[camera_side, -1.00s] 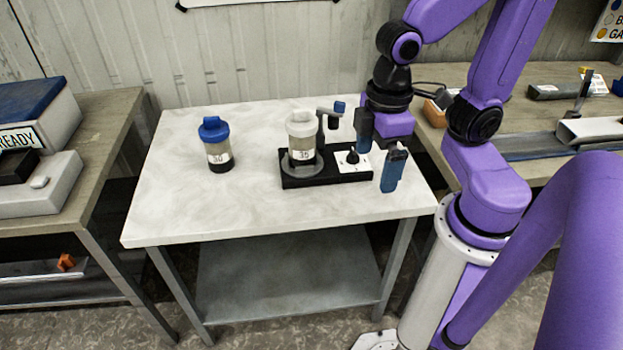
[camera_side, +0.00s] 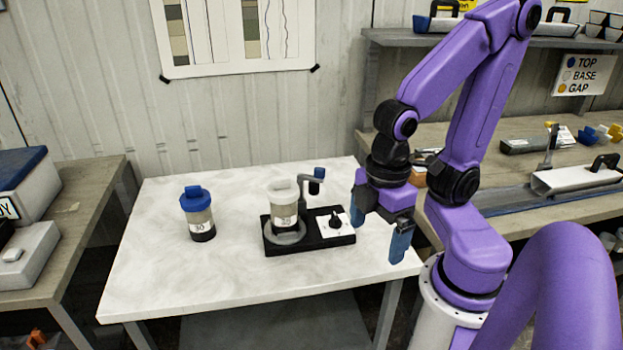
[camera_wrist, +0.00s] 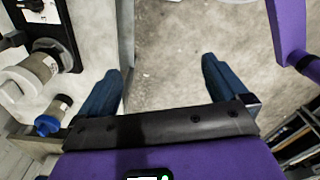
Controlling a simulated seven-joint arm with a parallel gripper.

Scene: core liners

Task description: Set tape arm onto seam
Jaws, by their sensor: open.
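The tape arm (camera_side: 312,181) is a grey post and bar with a dark blue end piece, standing at the back of a black base (camera_side: 322,243). A clear jar (camera_side: 284,203) with a pale lid and a numbered label stands upright on the base's round grey plate (camera_side: 290,238). The tape arm's end is raised, right of the jar and apart from it. No seam can be made out. My gripper (camera_side: 379,225), with blue fingers, is open and empty to the right of the base. In the wrist view, my gripper (camera_wrist: 162,70) is over the table edge and floor; the jar (camera_wrist: 28,75) is left.
A black knob (camera_side: 336,221) sits on a white panel at the base's right end. A blue-lidded jar (camera_side: 198,214) stands on the left of the white table (camera_side: 160,270). Side benches stand left and right. The table's front is clear.

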